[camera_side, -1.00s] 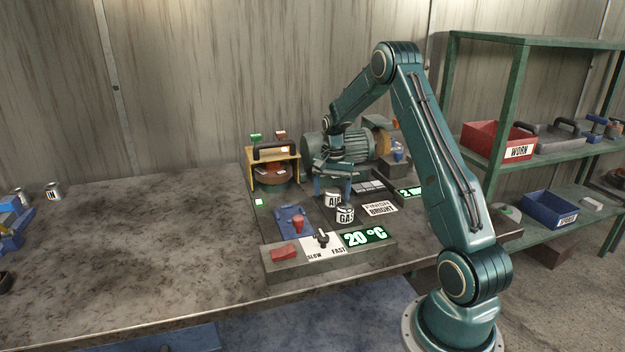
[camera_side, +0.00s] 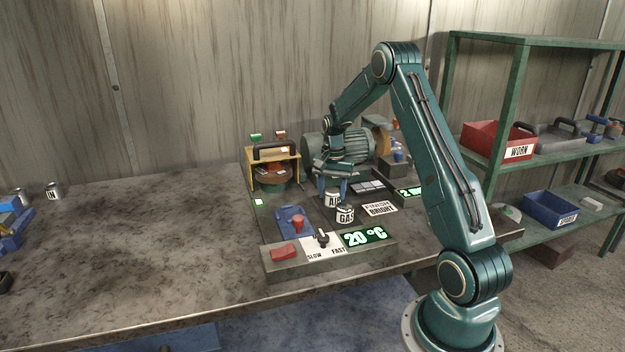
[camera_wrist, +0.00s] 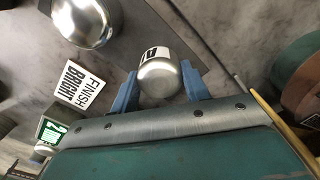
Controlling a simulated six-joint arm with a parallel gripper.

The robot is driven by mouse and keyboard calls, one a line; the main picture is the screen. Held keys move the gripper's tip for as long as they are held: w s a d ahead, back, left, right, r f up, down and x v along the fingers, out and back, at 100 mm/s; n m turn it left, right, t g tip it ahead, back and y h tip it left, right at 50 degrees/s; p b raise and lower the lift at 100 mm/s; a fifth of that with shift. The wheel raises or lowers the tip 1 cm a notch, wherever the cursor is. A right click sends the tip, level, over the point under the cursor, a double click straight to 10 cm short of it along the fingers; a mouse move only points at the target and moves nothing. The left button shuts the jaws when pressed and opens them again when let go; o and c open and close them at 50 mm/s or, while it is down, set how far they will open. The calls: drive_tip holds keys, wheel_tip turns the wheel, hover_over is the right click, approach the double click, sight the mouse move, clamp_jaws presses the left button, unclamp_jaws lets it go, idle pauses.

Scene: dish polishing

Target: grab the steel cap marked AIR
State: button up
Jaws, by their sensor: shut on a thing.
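The steel cap marked AIR (camera_side: 332,201) stands on the bench behind the steel cap marked GAS (camera_side: 345,216). My gripper (camera_side: 332,188) has come down over the AIR cap, with its blue fingers on either side of it. In the wrist view, my gripper (camera_wrist: 167,88) is shut on the AIR cap (camera_wrist: 159,80), one finger at each side. Its label shows only in part there. The GAS cap (camera_wrist: 86,20) is apart at the upper left of that view.
The FINISH BRIGHT card (camera_side: 380,208) lies right of the caps. The motor (camera_side: 350,147) stands behind. The bench's left is largely clear.

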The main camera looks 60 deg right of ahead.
sight(332, 189)
drive_tip(key=shift+r, duration=0.1)
wheel_tip(332, 189, up, 20)
idle(0.7)
idle(0.4)
